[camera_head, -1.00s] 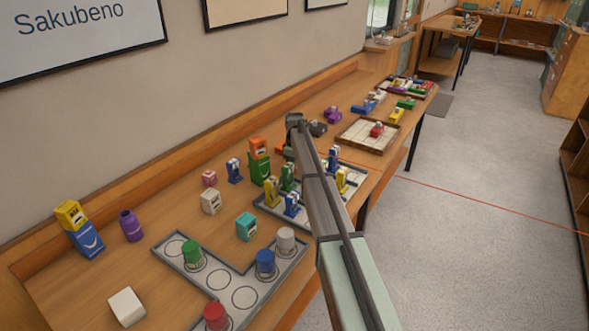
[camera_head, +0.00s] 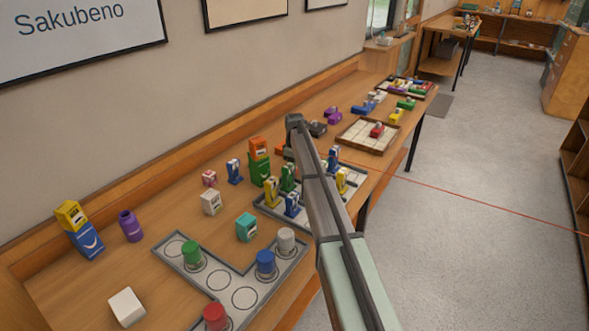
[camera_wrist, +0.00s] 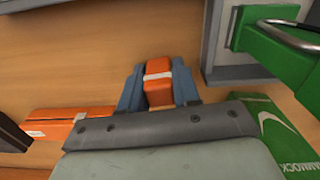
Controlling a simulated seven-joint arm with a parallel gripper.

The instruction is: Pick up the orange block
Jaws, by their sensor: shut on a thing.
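My gripper (camera_wrist: 158,92) is shut on an orange block (camera_wrist: 158,66) with a white band, seen between its two blue-grey fingers in the wrist view. Wooden table surface shows around the block; I cannot tell whether it still touches the table. In the head view my arm hides the fingers and the held block. Another orange piece (camera_wrist: 72,120) with a white label lies left of the fingers in the wrist view. In the head view an orange block with a face-like front (camera_head: 259,147) sits on a green block (camera_head: 259,168), left of my arm.
A green piece with a metal loop (camera_wrist: 272,42) is close at the upper right of the wrist view, and a green block with white lettering (camera_wrist: 272,130) at the lower right. A grey board (camera_head: 174,250) and several coloured pieces stand along the table. Beyond my arm lies a wooden tray (camera_head: 352,133).

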